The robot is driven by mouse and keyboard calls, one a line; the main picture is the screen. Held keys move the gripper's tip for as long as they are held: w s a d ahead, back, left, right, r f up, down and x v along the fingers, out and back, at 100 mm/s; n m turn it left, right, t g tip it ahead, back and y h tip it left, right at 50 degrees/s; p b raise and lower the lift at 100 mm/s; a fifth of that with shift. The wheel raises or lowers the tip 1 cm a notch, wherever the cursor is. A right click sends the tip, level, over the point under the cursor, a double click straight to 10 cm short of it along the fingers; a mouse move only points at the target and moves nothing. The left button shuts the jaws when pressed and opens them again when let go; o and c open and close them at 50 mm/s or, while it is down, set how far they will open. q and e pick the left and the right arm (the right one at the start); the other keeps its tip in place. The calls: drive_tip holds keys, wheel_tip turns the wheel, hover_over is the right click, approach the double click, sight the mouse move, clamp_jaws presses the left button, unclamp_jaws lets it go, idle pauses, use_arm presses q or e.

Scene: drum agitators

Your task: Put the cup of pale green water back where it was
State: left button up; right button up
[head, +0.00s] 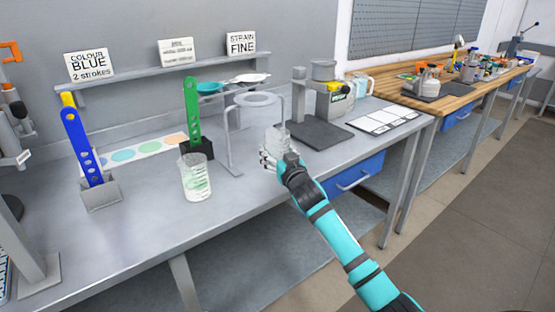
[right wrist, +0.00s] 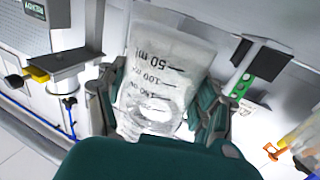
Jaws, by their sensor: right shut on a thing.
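My right gripper (head: 275,158) is shut on a clear cup (head: 274,139), in front of the ring stand in the head view. In the right wrist view the held cup (right wrist: 168,75) sits between both fingers, with 50, 100 and 150 ml marks; its contents look pale, and I cannot make out a clear tint. Another clear cup (head: 196,180) with pale green contents stands upright on the bench, left of my right gripper. My left gripper does not show.
A grey ring stand (head: 231,140) is beside the held cup. A green paddle (head: 192,105) in a black holder and a blue paddle (head: 82,145) in a grey holder stand to the left. A machine (head: 322,100) with a dark base is to the right. The front bench strip is clear.

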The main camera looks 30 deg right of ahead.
drive_tip(key=shift+f, duration=1.3)
drive_tip(key=o, duration=1.2)
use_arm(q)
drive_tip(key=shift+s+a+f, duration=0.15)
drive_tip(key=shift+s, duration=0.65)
use_arm(e)
drive_tip(key=shift+r, duration=0.15)
